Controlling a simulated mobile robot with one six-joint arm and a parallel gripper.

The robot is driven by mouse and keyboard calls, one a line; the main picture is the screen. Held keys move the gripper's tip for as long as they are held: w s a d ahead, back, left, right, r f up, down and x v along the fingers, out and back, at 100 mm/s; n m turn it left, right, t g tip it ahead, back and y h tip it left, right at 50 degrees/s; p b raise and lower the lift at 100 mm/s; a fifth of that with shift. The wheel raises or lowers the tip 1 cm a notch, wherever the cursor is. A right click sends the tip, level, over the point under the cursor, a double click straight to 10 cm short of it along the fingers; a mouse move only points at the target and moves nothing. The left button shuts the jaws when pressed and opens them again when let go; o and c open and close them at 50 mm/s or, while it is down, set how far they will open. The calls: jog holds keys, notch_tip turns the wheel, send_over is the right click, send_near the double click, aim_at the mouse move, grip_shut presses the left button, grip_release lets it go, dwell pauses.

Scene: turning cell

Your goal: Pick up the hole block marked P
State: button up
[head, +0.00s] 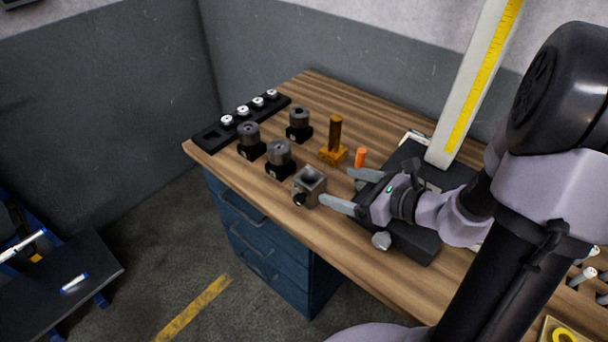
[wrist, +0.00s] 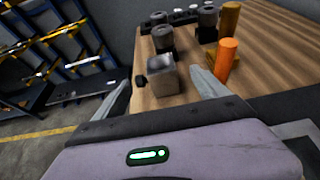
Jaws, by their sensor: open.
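A grey metal block (head: 312,180) with a round hole in its top stands near the front edge of the wooden bench. A black knob (head: 299,200) sticks out of its near side. No P can be read on it. The block also shows in the wrist view (wrist: 163,82), ahead of the fingers. My gripper (head: 337,185) is open and empty, just right of the block. Its two fingers point toward the block, one on either side in the wrist view (wrist: 160,84).
Dark round gauges on black bases (head: 280,158) stand left of and behind the block. An amber post (head: 335,140) and an orange cylinder (head: 361,157) stand close behind my gripper. A black rack (head: 212,139) lies at the far left end.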

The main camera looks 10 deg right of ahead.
aim_at(303, 175)
jog(key=b+x, duration=0.3)
jog(key=x, duration=1.1)
jog(key=shift+f, duration=0.15)
grip_shut()
